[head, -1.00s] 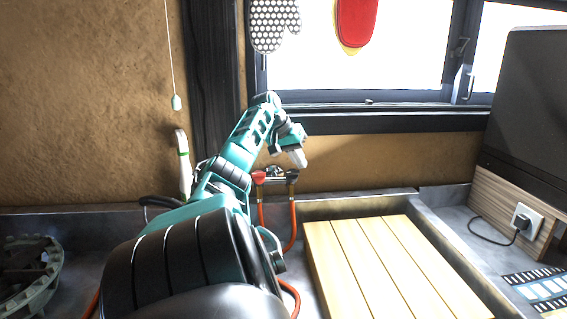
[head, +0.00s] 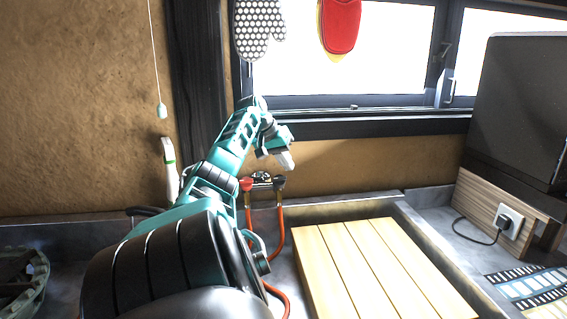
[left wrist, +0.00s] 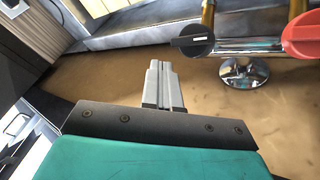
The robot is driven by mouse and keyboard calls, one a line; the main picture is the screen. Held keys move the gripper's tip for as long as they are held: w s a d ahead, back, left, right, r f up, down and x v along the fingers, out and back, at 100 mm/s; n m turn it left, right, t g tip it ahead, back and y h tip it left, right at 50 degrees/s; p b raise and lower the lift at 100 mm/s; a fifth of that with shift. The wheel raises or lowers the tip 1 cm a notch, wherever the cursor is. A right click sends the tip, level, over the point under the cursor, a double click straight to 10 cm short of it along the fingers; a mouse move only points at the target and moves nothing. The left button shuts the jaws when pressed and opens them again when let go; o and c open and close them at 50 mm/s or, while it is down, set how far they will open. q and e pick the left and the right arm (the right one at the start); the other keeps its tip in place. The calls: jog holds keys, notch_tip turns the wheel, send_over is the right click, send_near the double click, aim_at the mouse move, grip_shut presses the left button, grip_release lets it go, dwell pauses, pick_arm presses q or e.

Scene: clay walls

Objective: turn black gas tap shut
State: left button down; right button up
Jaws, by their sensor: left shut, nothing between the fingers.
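The black gas tap (head: 279,182) sits on a chrome fitting low on the clay wall, right of a red tap (head: 246,184). In the left wrist view the black tap (left wrist: 193,41) shows a handle with a pale line, lying crosswise to its brass pipe. The red tap (left wrist: 302,36) is at that view's right edge. My left gripper (head: 287,163) is just above the black tap in the head view, with a small gap. In the wrist view its fingers (left wrist: 163,85) are together and empty, apart from the tap. My right gripper is not in view.
Orange hoses (head: 281,232) run down from the taps. A slatted wooden board (head: 365,270) lies on the counter at the right. Oven mitts (head: 258,30) hang above, by the window.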

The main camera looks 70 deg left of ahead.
pick_arm(q)
jog(key=shift+s+r, duration=0.2)
jog(key=shift+r, duration=0.35)
jog(key=b+v, duration=0.1)
jog(key=v, duration=1.1)
jog(key=shift+d, duration=0.1)
